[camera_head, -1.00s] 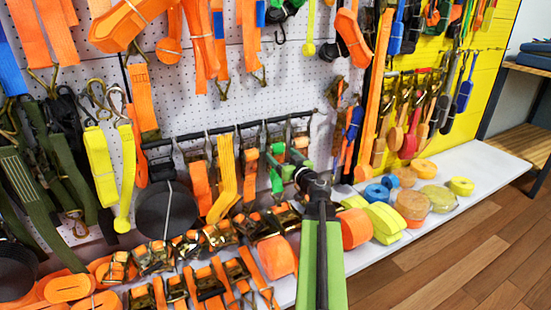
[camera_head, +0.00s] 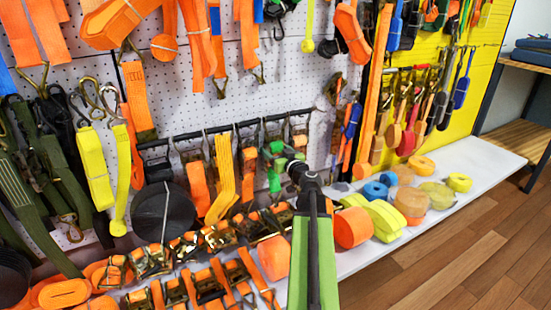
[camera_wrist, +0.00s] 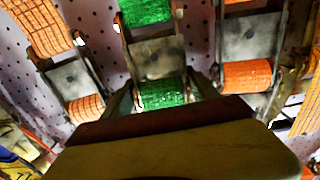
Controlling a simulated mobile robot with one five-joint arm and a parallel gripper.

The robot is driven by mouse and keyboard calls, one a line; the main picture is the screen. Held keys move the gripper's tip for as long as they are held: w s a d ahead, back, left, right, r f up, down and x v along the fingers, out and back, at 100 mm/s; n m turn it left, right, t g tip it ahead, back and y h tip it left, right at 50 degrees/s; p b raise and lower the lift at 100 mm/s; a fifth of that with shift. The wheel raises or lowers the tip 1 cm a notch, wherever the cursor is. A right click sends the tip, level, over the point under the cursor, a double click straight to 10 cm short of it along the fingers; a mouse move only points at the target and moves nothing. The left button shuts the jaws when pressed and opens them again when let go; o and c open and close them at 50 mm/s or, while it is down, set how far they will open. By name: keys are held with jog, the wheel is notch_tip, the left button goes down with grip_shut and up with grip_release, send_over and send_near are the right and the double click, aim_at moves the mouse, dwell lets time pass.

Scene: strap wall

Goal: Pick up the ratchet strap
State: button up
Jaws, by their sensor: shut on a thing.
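The ratchet strap with green webbing hangs on the pegboard rail in the head view (camera_head: 274,181). In the wrist view its green roll (camera_wrist: 163,93) sits low on a metal ratchet, with more green webbing above. My gripper (camera_wrist: 165,95) has one finger on each side of that lower green roll and is shut on it. In the head view my gripper (camera_head: 283,163) reaches the strap from the front, and my arm hides part of the shelf below. The strap appears still close to the wall; I cannot tell whether it is clear of its hook.
Orange ratchet straps (camera_wrist: 247,75) hang close on both sides. A yellow strap (camera_head: 225,168) hangs to the left. Orange ratchets and rolls crowd the white shelf (camera_head: 485,160) below, whose right end is bare. Open wooden floor (camera_head: 450,245) lies to the right.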

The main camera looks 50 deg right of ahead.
grip_shut()
jog(key=shift+r, duration=0.1)
